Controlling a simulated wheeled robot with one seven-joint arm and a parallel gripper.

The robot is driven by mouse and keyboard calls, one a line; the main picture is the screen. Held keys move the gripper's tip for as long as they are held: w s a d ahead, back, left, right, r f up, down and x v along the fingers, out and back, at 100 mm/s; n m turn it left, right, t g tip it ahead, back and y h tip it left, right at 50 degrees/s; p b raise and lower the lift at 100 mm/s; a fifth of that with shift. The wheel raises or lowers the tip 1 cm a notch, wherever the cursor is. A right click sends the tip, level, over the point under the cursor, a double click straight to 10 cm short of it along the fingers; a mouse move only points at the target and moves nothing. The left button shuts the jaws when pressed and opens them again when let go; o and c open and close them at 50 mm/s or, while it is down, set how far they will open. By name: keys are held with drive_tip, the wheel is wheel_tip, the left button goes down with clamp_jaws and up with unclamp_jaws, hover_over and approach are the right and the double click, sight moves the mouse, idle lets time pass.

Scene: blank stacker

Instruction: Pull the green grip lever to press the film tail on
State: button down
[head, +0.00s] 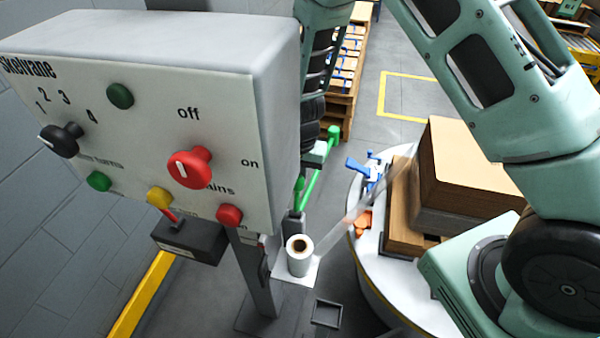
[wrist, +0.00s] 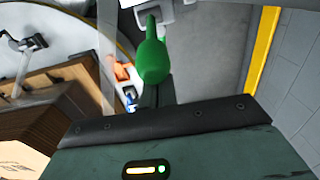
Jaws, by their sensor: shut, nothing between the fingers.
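The green grip lever (wrist: 152,58) is large and close in the wrist view, with its rounded end towards my gripper. My gripper (wrist: 157,92) shows as dark shut fingers just beyond that end, with nothing held; whether they touch the grip is unclear. In the head view green lever parts (head: 312,187) show behind the control box, partly hidden by it. The film roll (head: 299,256) stands upright on a small white plate. A translucent film tail (head: 352,212) stretches from the roll towards the boxed load (head: 470,160).
A grey control box (head: 230,120) with knobs and buttons fills the head view's left. The round turntable (head: 368,272) carries the load, with a blue clamp (head: 365,172) and an orange part (head: 361,223) near its edge. A yellow rail (head: 140,295) runs along the floor at left.

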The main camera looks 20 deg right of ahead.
sight(296, 204)
drive_tip(key=shift+s+a+f+p, duration=0.1)
drive_tip(key=shift+s+a, duration=0.4)
drive_tip(key=shift+s, duration=0.2)
drive_tip(key=shift+s+a+p, duration=0.1)
drive_tip(key=shift+s+a, duration=0.45)
drive_tip(key=shift+s, duration=0.2)
drive_tip(key=shift+s+a+f+p, duration=0.1)
drive_tip(key=shift+s+a, duration=0.4)
drive_tip(key=shift+s, duration=0.2)
drive_tip(key=w+d, duration=0.4)
drive_tip(key=w, duration=0.2)
drive_tip(key=shift+d+r, duration=0.15)
drive_tip(key=shift+r, duration=0.1)
wheel_tip(296, 204, up, 9)
drive_tip(key=p, duration=0.7)
idle(0.3)
